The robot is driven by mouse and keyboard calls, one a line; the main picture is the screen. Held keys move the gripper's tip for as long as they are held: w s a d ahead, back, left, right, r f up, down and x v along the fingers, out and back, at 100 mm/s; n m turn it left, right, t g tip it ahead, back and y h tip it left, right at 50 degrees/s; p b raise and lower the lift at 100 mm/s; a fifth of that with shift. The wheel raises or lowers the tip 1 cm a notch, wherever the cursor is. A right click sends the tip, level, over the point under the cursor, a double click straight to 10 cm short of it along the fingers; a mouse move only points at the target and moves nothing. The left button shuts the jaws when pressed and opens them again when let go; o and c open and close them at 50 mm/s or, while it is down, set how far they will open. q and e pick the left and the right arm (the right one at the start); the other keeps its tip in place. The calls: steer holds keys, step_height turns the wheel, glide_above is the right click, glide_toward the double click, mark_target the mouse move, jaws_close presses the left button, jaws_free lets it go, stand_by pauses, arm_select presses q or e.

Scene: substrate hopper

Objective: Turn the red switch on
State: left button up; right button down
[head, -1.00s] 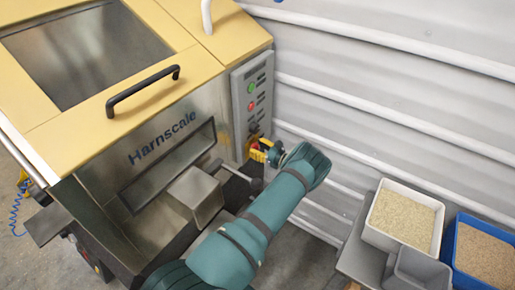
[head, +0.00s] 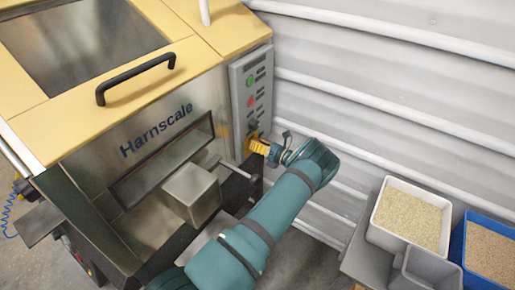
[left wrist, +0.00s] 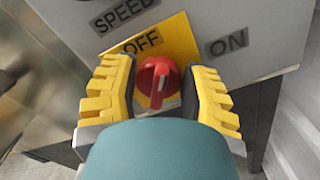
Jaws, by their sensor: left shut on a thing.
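The red switch (left wrist: 157,82) is a round knob with a raised grip bar on a yellow plate (left wrist: 180,36), seen in the left wrist view. The OFF label (left wrist: 141,42) is above and left of it, and the ON label (left wrist: 228,42) is above and right. The grip bar stands nearly upright in the picture. My left gripper (left wrist: 157,90) has its yellow fingers on either side of the knob, shut on it. In the head view my left gripper (head: 264,148) is at the lower end of the control panel (head: 251,95) and hides the switch. My right gripper is not in view.
The Harnscale hopper (head: 90,155) stands left, with a black handle (head: 135,78). A green button (head: 250,82), a red button (head: 251,101) and a dark knob (head: 253,124) sit above the gripper. Bins (head: 409,213) stand right, before the ribbed wall (head: 400,80).

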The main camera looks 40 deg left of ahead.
arm_select(q)
steer(key=m, duration=0.5)
steer(key=shift+f+m, duration=0.2)
steer(key=shift+m, duration=0.1)
steer(key=m, duration=0.5)
steer(key=shift+w+a+f, duration=0.1)
steer(key=shift+f, duration=0.1)
steer(key=o, duration=1.1)
steer(key=shift+o, duration=0.2)
steer(key=w+d, duration=0.1)
steer(key=d, duration=1.1)
steer(key=shift+w, duration=0.2)
